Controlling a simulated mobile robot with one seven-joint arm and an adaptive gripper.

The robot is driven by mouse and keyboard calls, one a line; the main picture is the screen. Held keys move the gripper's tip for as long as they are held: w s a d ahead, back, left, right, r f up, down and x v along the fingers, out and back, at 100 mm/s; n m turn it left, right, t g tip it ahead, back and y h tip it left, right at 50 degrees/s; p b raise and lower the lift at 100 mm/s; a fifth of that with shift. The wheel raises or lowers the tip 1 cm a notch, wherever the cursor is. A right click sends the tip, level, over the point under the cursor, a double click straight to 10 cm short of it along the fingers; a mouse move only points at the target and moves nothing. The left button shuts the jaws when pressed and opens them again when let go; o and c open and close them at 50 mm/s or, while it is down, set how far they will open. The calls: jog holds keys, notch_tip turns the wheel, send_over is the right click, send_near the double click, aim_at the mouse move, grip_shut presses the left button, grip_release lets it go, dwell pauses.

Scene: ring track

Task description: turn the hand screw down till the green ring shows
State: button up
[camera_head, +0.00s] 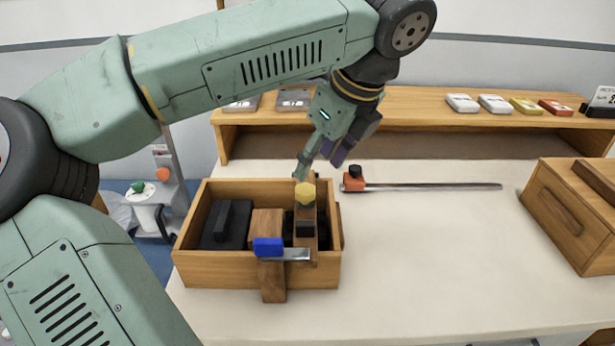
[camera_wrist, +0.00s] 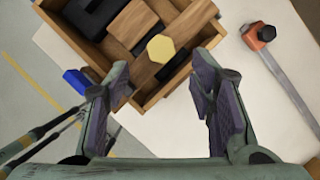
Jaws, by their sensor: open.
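The hand screw appears to be the yellow six-sided knob (camera_head: 305,194), above a wooden upright at the right part of an open wooden box (camera_head: 205,270). In the wrist view the knob (camera_wrist: 161,48) shows face-on, beyond my fingertips and roughly between their lines. My gripper (camera_head: 318,163) is above and slightly behind the knob in the head view, tilted, with its fingers apart. In the wrist view my gripper (camera_wrist: 150,85) is open and empty, its two dark pads apart. I see no green ring at the knob; its underside is hidden.
A blue-ended metal bar (camera_head: 285,254) lies across the box's front wall by a wooden piece (camera_head: 273,283). Black blocks (camera_head: 226,224) lie inside. An orange clamp (camera_head: 354,181) with a long bar lies behind. A wooden drawer box (camera_head: 572,212) stands right. The middle right table is clear.

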aim_at(305, 188)
jog(key=p+x, duration=0.1)
jog(key=x, duration=0.6)
jog(key=shift+w+f, duration=0.15)
jog(key=shift+f, duration=0.1)
jog(key=shift+c, duration=0.4)
jog(key=c, duration=1)
